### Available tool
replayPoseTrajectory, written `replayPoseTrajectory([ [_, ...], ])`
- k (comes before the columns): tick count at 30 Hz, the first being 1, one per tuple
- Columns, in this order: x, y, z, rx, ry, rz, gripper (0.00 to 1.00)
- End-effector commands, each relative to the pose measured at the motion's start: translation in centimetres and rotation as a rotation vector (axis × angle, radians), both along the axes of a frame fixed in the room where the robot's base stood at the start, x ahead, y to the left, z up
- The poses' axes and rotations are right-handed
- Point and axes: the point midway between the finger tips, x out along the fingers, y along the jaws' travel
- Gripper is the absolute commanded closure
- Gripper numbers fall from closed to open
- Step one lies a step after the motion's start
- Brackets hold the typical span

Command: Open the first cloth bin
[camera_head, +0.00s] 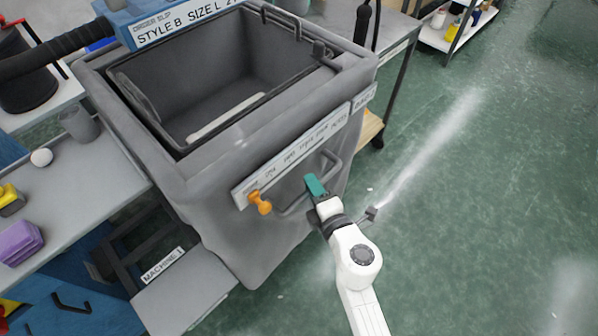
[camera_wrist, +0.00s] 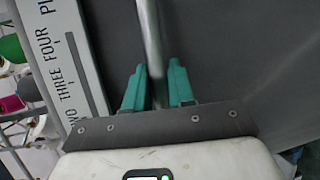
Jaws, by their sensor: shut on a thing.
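The cloth bin (camera_head: 215,195) is a soft grey box with a thick rim and an open top, left of centre in the head view. A grey metal loop handle (camera_head: 294,209) is on its front, below the label strip. My gripper (camera_head: 316,186), with green fingers, is shut on this handle. In the wrist view the handle bar (camera_wrist: 151,38) runs between the two green fingers (camera_wrist: 157,70). An orange knob (camera_head: 259,203) sits at the left end of the label strip (camera_head: 295,152). A light strip (camera_head: 225,118) lies inside the bin.
A grey bench (camera_head: 75,185) at the left holds a purple block (camera_head: 18,242), a white ball (camera_head: 41,157) and a grey cup (camera_head: 79,123). A "MACHINE 1" plate (camera_head: 163,265) is below the bin. Green floor (camera_head: 470,210) is clear at the right.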

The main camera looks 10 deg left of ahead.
Motion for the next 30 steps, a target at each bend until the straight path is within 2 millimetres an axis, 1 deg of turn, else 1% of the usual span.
replayPoseTrajectory([
  [1, -1.0, -1.3, 0.0, 0.001, 0.007, -0.005, 1.00],
  [3, -2.3, -2.8, 0.0, -0.001, 0.007, -0.005, 1.00],
  [18, -10.8, -13.7, 0.0, -0.002, 0.007, -0.004, 1.00],
  [24, -13.5, -17.2, 0.0, -0.002, 0.006, -0.002, 1.00],
  [30, -15.3, -19.6, -0.1, -0.002, 0.005, -0.002, 1.00],
])
